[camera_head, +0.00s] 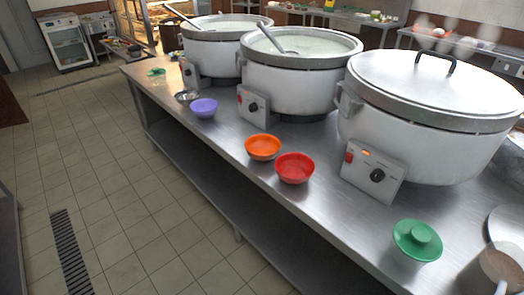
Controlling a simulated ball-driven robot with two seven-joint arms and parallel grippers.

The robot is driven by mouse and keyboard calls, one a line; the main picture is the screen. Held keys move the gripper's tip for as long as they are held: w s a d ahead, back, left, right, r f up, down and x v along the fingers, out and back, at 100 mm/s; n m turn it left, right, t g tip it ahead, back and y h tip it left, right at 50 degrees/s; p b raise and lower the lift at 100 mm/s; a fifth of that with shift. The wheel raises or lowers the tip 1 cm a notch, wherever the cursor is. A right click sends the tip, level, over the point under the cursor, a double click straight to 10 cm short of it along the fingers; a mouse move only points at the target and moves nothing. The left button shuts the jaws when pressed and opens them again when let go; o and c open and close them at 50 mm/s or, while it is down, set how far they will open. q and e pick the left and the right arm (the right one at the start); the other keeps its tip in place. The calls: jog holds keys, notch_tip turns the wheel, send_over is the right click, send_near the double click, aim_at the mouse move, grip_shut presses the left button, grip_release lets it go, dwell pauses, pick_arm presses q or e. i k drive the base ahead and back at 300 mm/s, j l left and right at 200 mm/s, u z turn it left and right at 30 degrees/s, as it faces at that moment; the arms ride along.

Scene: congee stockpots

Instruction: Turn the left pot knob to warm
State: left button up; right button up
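Three large white stockpots stand in a row on a steel counter (215,127). The left pot (212,55) is farthest away, open, with a ladle in it. Its control box (188,72) faces the front left; the knob on it is too small to read. The middle pot (290,90) is open with a ladle and has a box with a dark knob (253,107). The right pot (425,140) has a lid and a box with a black knob (377,175) and a lit orange lamp. Neither of my grippers is in view.
A small metal bowl (187,96) sits near the left pot. The tiled floor (120,190) at left is open.

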aim_at(378, 175)
jog(key=k+j+z, duration=0.2)
jog(key=k+z, duration=0.5)
jog(key=z, duration=0.25)
